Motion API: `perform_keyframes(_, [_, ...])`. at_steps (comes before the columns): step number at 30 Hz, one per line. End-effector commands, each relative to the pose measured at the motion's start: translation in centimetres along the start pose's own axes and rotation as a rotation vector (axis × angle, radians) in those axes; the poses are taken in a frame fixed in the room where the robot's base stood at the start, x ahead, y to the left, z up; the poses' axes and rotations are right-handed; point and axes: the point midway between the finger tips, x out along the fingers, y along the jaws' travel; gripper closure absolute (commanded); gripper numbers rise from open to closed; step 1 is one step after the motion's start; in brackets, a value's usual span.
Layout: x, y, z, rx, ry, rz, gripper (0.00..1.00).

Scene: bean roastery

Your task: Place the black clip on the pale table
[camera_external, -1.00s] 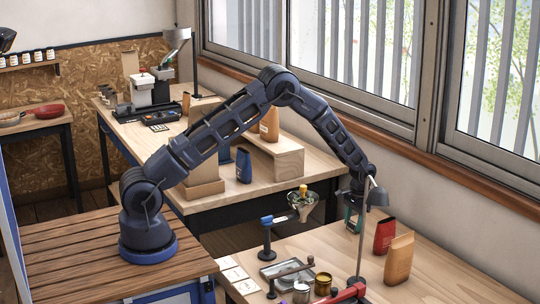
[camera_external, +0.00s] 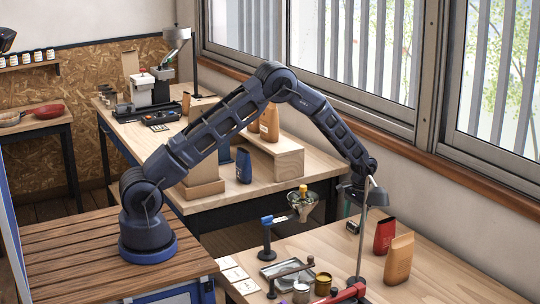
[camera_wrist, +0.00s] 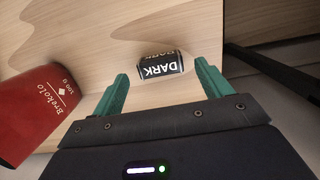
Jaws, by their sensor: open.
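The black clip (camera_wrist: 160,69), marked "DARK" in white, lies on the pale wooden table (camera_wrist: 110,50). In the external view the black clip (camera_external: 352,227) is a small dark piece on the near pale table (camera_external: 285,243), left of the red bag. My gripper (camera_wrist: 161,72) has its two green fingers spread, with nothing between them that it grips. In the external view my gripper (camera_external: 347,208) hangs a little above the clip, apart from it, partly hidden by the lamp.
A red bag (camera_external: 385,236) and an orange-brown bag (camera_external: 399,260) stand to the right of the clip. A grey desk lamp (camera_external: 376,194) rises close in front of my gripper. The table's far edge is near the clip.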

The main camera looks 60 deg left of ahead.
Motion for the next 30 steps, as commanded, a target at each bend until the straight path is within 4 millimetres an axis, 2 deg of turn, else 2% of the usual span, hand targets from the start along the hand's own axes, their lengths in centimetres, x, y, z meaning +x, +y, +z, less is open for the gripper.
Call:
perform_keyframes(3, [-2.5, 0.0, -0.1, 0.000, 0.003, 0.001, 0.23])
perform_keyframes(12, [-7.8, 0.0, -0.1, 0.001, 0.003, 0.000, 0.23])
perform_keyframes(21, [-10.4, -0.1, 0.3, 0.000, 0.005, 0.001, 0.23])
perform_keyframes(23, [-11.4, -0.4, 0.7, -0.001, 0.011, 0.003, 0.23])
perform_keyframes(26, [-14.0, -0.9, 2.0, -0.003, 0.029, 0.008, 0.23])
perform_keyframes(30, [-18.5, -1.9, 4.8, -0.004, 0.062, 0.016, 0.23])
